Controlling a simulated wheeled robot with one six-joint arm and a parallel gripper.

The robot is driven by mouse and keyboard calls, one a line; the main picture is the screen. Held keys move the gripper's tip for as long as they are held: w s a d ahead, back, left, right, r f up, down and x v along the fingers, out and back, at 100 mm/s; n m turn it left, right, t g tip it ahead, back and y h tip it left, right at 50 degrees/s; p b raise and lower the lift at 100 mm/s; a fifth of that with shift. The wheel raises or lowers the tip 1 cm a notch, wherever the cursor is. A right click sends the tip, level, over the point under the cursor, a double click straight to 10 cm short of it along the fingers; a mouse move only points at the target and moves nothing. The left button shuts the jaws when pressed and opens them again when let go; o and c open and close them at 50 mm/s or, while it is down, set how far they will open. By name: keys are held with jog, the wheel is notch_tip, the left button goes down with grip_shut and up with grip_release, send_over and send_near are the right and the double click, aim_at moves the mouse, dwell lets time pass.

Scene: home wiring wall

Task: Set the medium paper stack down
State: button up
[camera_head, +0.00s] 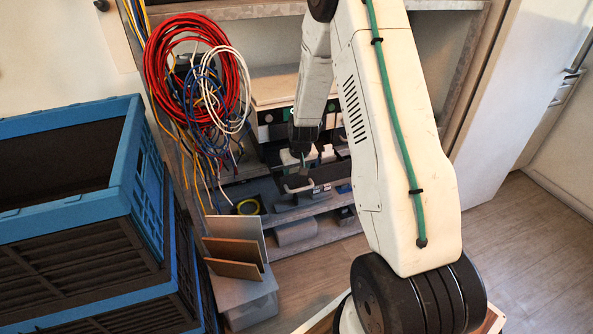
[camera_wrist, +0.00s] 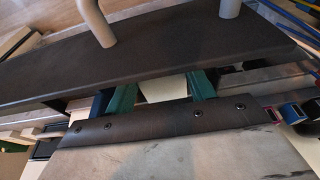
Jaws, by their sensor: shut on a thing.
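My gripper (camera_head: 305,160) is in front of the shelf unit, above a dark tray-like board (camera_head: 318,180) with pale handles. In the wrist view the two green fingers of my gripper (camera_wrist: 163,92) are shut on a small white piece, which I take to be the medium paper stack (camera_wrist: 163,87). Only a small part of it shows between the fingers; the rest is hidden by the dark board (camera_wrist: 150,52) and my gripper. I cannot tell whether the stack touches the board or a shelf.
Coiled red, blue and white cables (camera_head: 160,75) hang left of the shelves. Blue-rimmed crates (camera_head: 125,165) stand at left. Upright panels (camera_head: 232,250) lean on a translucent bin (camera_head: 250,300). A white door (camera_head: 500,100) is at right, with open wooden floor (camera_head: 510,260) before it.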

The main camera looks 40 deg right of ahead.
jog(key=o, duration=1)
jog(key=s+a+r, duration=0.3)
jog(key=r, duration=0.4)
jog(key=s+a+r, duration=0.2)
jog(key=r, duration=0.5)
jog(key=s+a+r, duration=0.3)
jog(key=r, duration=0.4)
jog(key=s+a+r+n, duration=0.1)
jog(key=s+a+r, duration=0.3)
jog(key=s, duration=0.5)
jog(key=s+a+r+n+g, duration=0.1)
jog(key=s+a+r, duration=0.3)
jog(key=s, duration=0.4)
jog(key=s+a+r+n, duration=0.1)
jog(key=s+a+r, duration=0.3)
jog(key=s, duration=0.5)
jog(key=shift+s+a+r+g+y, duration=0.1)
jog(key=shift+s+a+g+y, duration=0.1)
jog(key=shift+s+g+y, duration=0.2)
